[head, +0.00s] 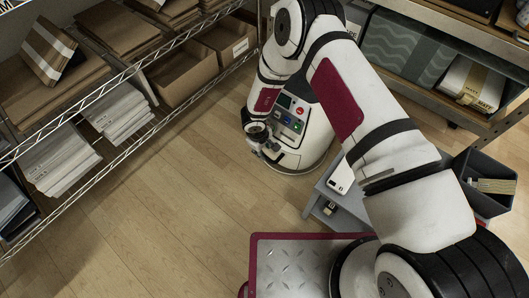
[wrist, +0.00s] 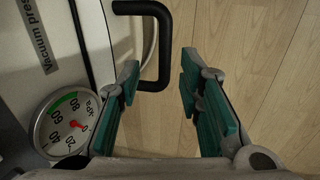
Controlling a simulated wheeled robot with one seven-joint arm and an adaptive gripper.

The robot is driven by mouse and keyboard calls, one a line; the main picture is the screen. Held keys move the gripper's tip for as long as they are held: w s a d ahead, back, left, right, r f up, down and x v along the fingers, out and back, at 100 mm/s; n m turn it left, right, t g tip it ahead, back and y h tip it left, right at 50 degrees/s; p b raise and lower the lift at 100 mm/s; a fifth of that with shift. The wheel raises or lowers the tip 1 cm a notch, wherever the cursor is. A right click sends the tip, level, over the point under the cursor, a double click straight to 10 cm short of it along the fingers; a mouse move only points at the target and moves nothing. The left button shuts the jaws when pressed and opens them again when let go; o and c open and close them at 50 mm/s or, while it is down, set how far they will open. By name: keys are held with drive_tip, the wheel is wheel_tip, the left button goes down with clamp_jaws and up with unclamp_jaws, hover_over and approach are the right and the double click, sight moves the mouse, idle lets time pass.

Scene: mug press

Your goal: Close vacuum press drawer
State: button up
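The vacuum press (wrist: 45,22) fills the left of the wrist view, a pale grey body with a "Vacuum press" label and a round gauge (wrist: 68,124) with a red pointer. A black D-shaped handle (wrist: 165,45) sticks out from it at top centre. My gripper (wrist: 159,76) is open, with two teal-padded fingers. The handle's lower end shows in the gap, close to the left finger; I cannot tell whether they touch. How far out the drawer stands cannot be told. In the head view, a white machine with a button panel (head: 292,115) stands behind my forearm.
A wire shelf (head: 130,70) with cartons and paper stacks runs along the left. Another shelf (head: 440,15) is at the upper right. A grey surface (head: 325,188) and a dark bin (head: 488,200) are near my arm. The wooden floor (head: 175,205) left of centre is clear.

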wheel_tip(320, 180, up, 8)
drive_tip(key=s, duration=0.1)
drive_tip(key=shift+a+f, duration=0.2)
drive_tip(key=shift+a, duration=0.2)
